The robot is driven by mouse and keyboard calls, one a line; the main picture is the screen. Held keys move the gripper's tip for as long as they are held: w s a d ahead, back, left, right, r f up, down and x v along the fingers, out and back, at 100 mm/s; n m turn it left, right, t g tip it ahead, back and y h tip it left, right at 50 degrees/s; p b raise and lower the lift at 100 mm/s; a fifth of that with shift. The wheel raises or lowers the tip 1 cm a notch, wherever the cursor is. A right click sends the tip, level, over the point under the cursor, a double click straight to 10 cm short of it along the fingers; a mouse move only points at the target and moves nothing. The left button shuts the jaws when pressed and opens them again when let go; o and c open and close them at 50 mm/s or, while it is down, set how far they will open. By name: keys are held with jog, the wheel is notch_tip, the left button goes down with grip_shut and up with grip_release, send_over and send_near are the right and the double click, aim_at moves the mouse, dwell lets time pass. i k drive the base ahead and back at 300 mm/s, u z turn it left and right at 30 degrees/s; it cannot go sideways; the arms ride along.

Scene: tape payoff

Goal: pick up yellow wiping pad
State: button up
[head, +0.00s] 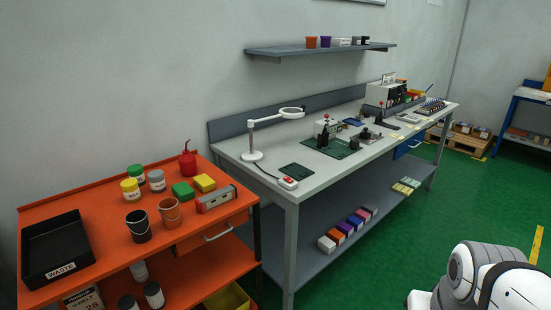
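A yellow block-shaped pad (204,183), which looks like the yellow wiping pad, lies on the orange cart top (90,200) near its back right. A similar green pad (183,191) lies just to its left and slightly nearer. The yellow pad's top and near side show clearly. My gripper is not in view; only white and grey parts of my arm show at the bottom right, far from the cart.
Around the pads stand a red oil can (188,162), a red-grey box (216,199), brown cups (169,210), a dark bucket (138,226) and several lidded jars (131,189). A black waste tray (57,250) is at left. The grey workbench (320,185) stands right.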

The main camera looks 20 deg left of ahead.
aim_at(204, 183)
jog(key=u, duration=0.3)
jog(key=i, duration=1.25)
jog(key=u, duration=1.25)
jog(key=i, duration=0.6)
jog(key=u, duration=0.3)
jog(key=k, duration=0.9)
jog(key=u, duration=0.15)
jog(key=i, duration=0.9)
jog(key=z, duration=0.05)
